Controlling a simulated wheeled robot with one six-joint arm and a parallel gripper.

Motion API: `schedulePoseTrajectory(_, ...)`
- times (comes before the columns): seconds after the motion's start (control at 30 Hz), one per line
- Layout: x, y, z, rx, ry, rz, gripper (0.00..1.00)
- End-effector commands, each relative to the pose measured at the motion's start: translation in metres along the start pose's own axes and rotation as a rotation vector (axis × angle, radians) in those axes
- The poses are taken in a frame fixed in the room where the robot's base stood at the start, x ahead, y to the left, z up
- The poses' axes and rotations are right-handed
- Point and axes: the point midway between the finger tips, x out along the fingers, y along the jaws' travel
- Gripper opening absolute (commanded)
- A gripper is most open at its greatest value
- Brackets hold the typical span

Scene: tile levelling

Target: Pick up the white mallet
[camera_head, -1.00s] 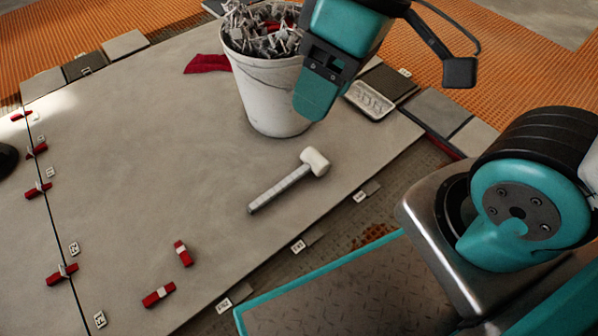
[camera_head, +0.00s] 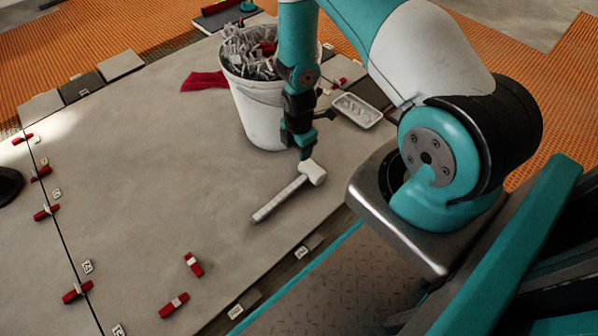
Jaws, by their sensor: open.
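The white mallet (camera_head: 287,193) lies on the large grey tile (camera_head: 160,160). Its head (camera_head: 313,171) points to the upper right and its handle runs to the lower left. My gripper (camera_head: 304,154) hangs pointing down, just behind the mallet's head in the picture. It is empty, and a small gap seems to show between its tip and the head. Its fingers are small and dark here, and their spread is hard to see.
A white bucket (camera_head: 262,115) full of grey clips stands right behind my gripper. A white tray (camera_head: 357,111) is to its right, a red cloth (camera_head: 204,81) to its left. Red wedges (camera_head: 194,264) lie at the front left.

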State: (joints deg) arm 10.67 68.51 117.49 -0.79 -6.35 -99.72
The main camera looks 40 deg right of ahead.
Motion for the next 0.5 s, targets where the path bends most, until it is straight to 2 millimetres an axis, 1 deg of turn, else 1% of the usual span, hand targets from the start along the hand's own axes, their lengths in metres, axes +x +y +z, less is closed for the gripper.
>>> schedulePoseTrajectory(0.03, 0.007, -0.004, 0.004, -0.019, -0.006, -0.006, 0.55)
schedulePoseTrajectory(0.1, 0.016, -0.007, 0.005, -0.042, -0.011, -0.008, 0.55)
schedulePoseTrajectory(0.17, 0.025, -0.009, 0.005, -0.052, -0.013, -0.009, 0.55)
schedulePoseTrajectory(0.23, 0.039, -0.008, 0.004, -0.056, -0.013, -0.009, 0.55)
schedulePoseTrajectory(0.5, 0.103, -0.008, 0.003, -0.057, -0.013, -0.009, 0.55)
